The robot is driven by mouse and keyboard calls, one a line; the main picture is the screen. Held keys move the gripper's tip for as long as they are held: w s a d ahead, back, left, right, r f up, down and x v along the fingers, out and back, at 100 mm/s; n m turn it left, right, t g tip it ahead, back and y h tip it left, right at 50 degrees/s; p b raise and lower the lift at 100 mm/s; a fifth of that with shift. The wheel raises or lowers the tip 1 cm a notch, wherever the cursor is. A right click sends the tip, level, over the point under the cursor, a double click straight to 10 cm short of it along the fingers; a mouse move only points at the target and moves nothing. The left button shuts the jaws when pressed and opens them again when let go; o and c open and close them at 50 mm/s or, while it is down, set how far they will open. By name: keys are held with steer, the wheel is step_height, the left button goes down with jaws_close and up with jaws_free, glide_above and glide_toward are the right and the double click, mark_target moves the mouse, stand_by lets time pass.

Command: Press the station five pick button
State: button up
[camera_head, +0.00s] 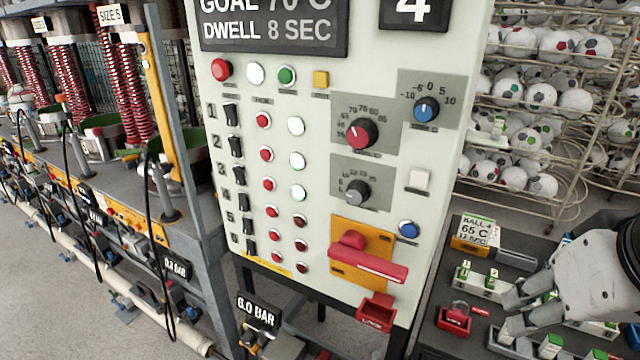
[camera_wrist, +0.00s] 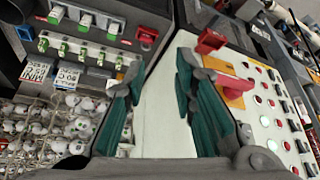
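The pale control panel (camera_head: 330,105) faces the head camera, with rows numbered 1 to 6. Row five has a black switch (camera_head: 247,225), a red round piece (camera_head: 274,235) and a dark red round piece (camera_head: 301,245). I cannot read which part is labelled pick. White-and-green numbered pieces (camera_head: 464,272) sit on the black bench at right; they also show in the wrist view (camera_wrist: 65,47). My gripper (camera_head: 515,315) is over that bench, right of the panel. In the wrist view its teal-padded fingers (camera_wrist: 158,68) are spread, with nothing held between them.
A red handle (camera_head: 368,262) on a yellow plate sticks out from the panel's lower right. A red padlock-like piece (camera_head: 453,318) sits on the bench. Ball racks (camera_head: 560,190) stand behind. Machines with red springs (camera_head: 133,95) line the left.

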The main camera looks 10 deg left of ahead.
stand_by(0.4)
jaws_close()
stand_by(1.1)
